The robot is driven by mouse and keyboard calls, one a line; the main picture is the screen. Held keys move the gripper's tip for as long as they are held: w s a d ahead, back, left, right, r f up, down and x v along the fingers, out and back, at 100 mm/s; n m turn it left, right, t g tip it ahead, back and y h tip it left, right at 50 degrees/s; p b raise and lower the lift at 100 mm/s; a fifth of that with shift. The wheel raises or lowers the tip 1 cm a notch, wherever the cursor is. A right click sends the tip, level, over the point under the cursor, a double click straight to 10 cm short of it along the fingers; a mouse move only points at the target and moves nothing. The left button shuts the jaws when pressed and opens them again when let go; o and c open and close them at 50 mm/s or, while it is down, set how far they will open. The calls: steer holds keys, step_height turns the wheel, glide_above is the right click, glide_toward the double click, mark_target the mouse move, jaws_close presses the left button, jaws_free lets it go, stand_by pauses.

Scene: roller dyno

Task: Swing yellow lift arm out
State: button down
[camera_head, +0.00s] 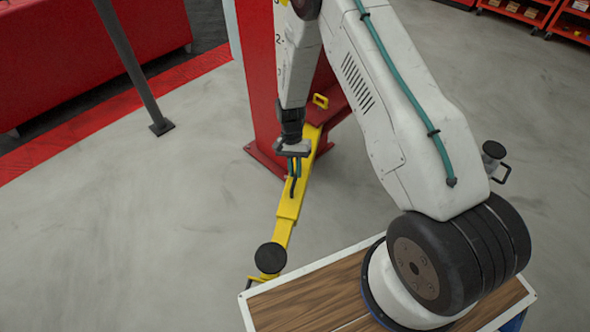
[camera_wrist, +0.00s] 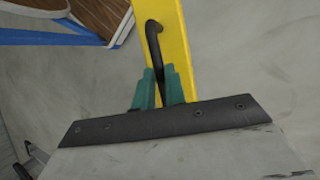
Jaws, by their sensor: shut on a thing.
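The yellow lift arm (camera_head: 290,207) reaches from the foot of the red post toward the front of the picture, low over the floor. A round black pad (camera_head: 270,257) sits at its near end. My gripper (camera_head: 294,168) is over the middle of the arm, pointing down. In the wrist view, its teal fingers (camera_wrist: 160,88) are closed on the black handle (camera_wrist: 153,40), a bent bar on the yellow arm (camera_wrist: 174,45). The exact contact between the fingertips and the handle is partly hidden by the fingers.
The red lift post (camera_head: 262,85) stands behind my gripper. A dark slanted pole (camera_head: 133,65) stands on the left. Another black pad (camera_head: 494,150) shows to the right of my arm. The grey floor (camera_head: 150,230) left of the yellow arm is clear.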

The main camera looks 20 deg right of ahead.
steer(key=c, duration=1.5)
jaws_free()
steer(key=shift+w+a, duration=0.35)
steer(key=shift+a, duration=0.1)
steer(key=shift+o, duration=0.2)
steer(key=shift+d, duration=0.1)
steer(key=shift+d+r, duration=0.1)
steer(key=shift+r, duration=0.05)
steer(key=v, duration=0.7)
steer(key=shift+r, duration=0.25)
steer(key=shift+w, duration=0.1)
